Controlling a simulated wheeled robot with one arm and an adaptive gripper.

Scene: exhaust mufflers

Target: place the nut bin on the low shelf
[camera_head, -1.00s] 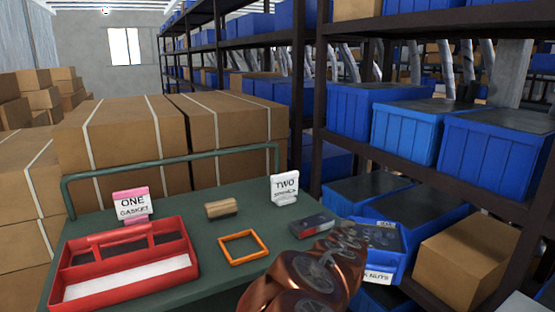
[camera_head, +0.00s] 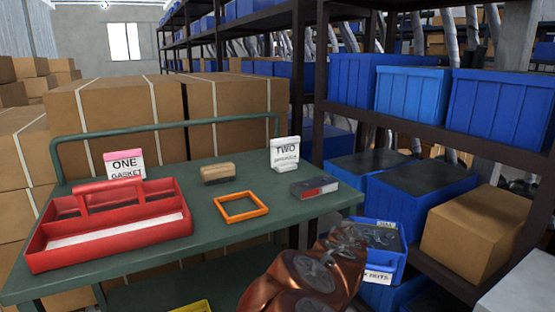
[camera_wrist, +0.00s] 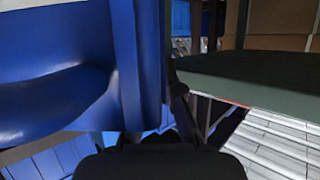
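The nut bin (camera_head: 397,268) is a small blue open bin with dark contents and a white label reading "NUTS" on its front. In the head view it hangs at the end of my copper-coloured arm, in front of the rack and right of the green table. In the wrist view its blue wall (camera_wrist: 125,65) fills the left side, close up. My gripper (camera_wrist: 150,135) appears shut on that wall; the fingertips are mostly hidden, and the arm hides them in the head view. The low shelf (camera_head: 455,283) is a dark rack level behind and right of the bin.
A cardboard box (camera_head: 475,232) and lidded blue bins (camera_head: 425,192) stand on the low shelf. The green table (camera_head: 290,222) holds a red tote (camera_head: 115,235), an orange frame (camera_head: 240,207), a grey-red box (camera_head: 314,188), a tan block (camera_head: 217,172) and two signs. A dark rack post (camera_head: 313,140) stands behind.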

